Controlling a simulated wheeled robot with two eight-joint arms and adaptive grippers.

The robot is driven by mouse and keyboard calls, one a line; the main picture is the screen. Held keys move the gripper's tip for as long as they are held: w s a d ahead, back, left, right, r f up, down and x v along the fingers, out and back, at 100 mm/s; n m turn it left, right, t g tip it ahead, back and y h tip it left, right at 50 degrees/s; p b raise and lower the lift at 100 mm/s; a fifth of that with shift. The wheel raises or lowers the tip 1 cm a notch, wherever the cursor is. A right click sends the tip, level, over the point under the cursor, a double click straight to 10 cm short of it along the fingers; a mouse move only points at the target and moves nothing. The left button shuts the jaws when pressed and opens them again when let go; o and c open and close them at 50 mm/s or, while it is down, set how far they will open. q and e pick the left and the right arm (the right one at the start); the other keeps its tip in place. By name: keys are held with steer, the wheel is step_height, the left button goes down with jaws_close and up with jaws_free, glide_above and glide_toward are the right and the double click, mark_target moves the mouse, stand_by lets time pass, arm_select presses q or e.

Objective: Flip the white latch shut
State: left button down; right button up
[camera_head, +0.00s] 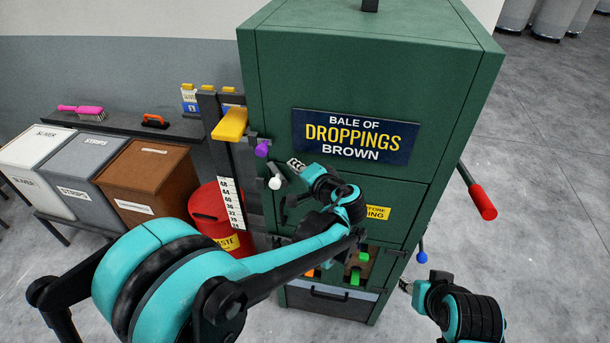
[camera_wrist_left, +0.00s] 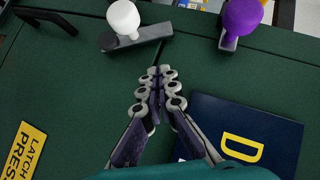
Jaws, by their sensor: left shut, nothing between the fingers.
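The white latch is a short grey lever with a white ball knob (camera_head: 275,183) at the left edge of the green cabinet's front. In the left wrist view the knob (camera_wrist_left: 123,17) and its grey lever (camera_wrist_left: 140,38) show at the top, just beyond my fingertips. My left gripper (camera_head: 294,163) is shut and empty in front of the cabinet, to the right of and slightly above the knob. In the left wrist view its fingertips (camera_wrist_left: 161,80) are together and apart from the lever. My right gripper (camera_head: 406,287) is low at the right, away from the latch; its fingers are too small to judge.
A purple knob (camera_head: 262,149) sits just above the white one, and a yellow handle (camera_head: 230,124) is higher. A red handle (camera_head: 482,203) and blue knob (camera_head: 422,257) project right. A red waste bin (camera_head: 208,204) stands left. Green parts (camera_head: 355,276) sit in the lower opening.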

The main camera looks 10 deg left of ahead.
mark_target(276, 179)
arm_select(q)
steer(key=shift+s+a+f+b, duration=0.1)
steer(key=shift+a+f, duration=0.2)
steer(key=shift+a, duration=0.25)
steer(key=shift+w+a+f+b, duration=0.1)
steer(key=shift+a+f, duration=0.15)
steer(key=shift+a, duration=0.25)
steer(key=shift+s+a+f+b, duration=0.1)
steer(key=shift+a+f, duration=0.2)
steer(key=shift+a, duration=0.25)
steer(key=shift+a+r+h, duration=0.1)
steer(key=shift+h, duration=0.2)
